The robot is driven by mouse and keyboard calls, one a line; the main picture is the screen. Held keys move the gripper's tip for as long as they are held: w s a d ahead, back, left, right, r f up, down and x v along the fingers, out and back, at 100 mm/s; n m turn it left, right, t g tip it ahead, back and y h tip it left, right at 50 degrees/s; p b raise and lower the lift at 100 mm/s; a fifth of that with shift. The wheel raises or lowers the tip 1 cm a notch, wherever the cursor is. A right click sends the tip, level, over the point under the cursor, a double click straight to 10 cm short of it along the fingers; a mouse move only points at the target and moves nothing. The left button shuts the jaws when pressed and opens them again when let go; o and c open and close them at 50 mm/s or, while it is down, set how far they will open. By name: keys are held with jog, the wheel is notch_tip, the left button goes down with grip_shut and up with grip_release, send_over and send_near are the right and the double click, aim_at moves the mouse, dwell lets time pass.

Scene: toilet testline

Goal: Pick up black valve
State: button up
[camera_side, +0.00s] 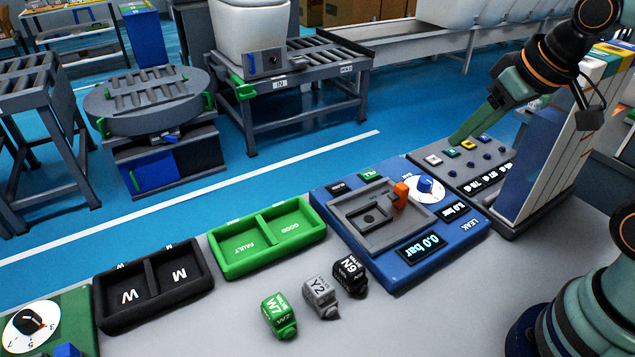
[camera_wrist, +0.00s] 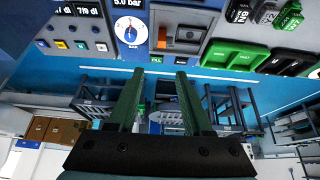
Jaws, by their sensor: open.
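The black valve (camera_side: 349,275), marked N9, stands on the grey table in front of the blue test panel, at the right end of a row of three valves. A grey valve (camera_side: 320,297) marked Y2 and a green valve (camera_side: 279,315) marked W7 stand to its left. In the wrist view the black valve (camera_wrist: 240,10) is at the top edge, partly cut off. My gripper (camera_side: 466,130) is raised at the upper right, well away from the valves. The wrist view shows its two green fingers (camera_wrist: 160,72) apart with nothing between them.
The blue test panel (camera_side: 470,245) has an orange lever (camera_side: 400,195) and a dial. A green two-part tray (camera_side: 228,270) and a black two-part tray (camera_side: 122,325) lie left of it. Upright binders (camera_side: 545,150) stand at the right. The table in front of the valves is clear.

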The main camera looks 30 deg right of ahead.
jog(key=shift+o, duration=0.3)
jog(key=o, duration=0.7)
jog(key=shift+o, duration=0.2)
jog(key=n+g, duration=0.6)
jog(key=n, duration=1.3)
send_over(351, 265)
notch_tip(351, 265, down, 12)
notch_tip(351, 265, down, 12)
jog(key=shift+r, duration=0.2)
